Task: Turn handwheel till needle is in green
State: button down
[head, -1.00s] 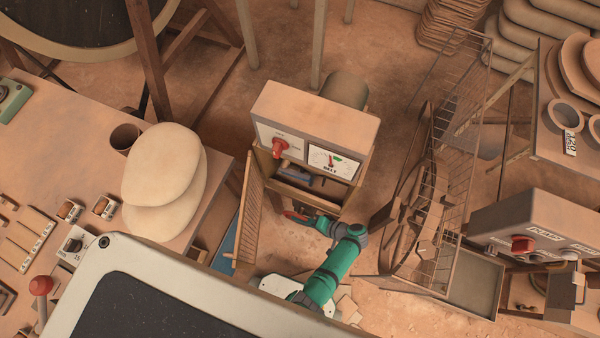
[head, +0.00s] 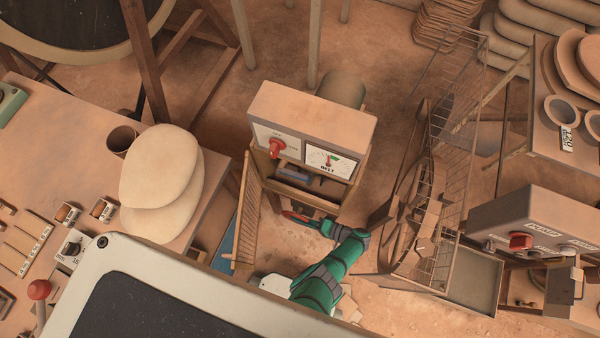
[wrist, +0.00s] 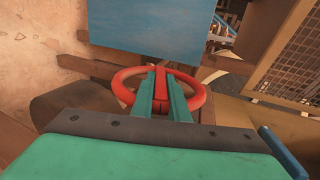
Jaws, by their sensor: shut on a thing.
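The red handwheel (wrist: 202,98) fills the middle of the wrist view. My gripper (wrist: 162,88) is shut on it, with both teal fingers over a red part of the wheel. In the head view the handwheel (head: 298,217) shows as a small red arc low under the machine box, with my gripper (head: 322,226) at its right side. The dial gauge (head: 329,161) on the box front, marked BELT, has a red needle and a small green band near the top. The needle stands close to the green band; it is too small to tell if it lies inside.
A red knob (head: 277,148) sits left of the gauge. An open slatted door (head: 249,208) stands left of the wheel. A wire guard (head: 455,130) stands to the right. A blue panel (wrist: 155,30) is just beyond the wheel in the wrist view.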

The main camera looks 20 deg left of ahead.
jog(key=shift+s+a, duration=0.15)
jog(key=shift+s, duration=0.05)
jog(key=c, duration=1.7)
grip_release()
jog(key=shift+w, duration=0.1)
jog(key=shift+d, duration=0.4)
jog(key=shift+v, duration=3.45)
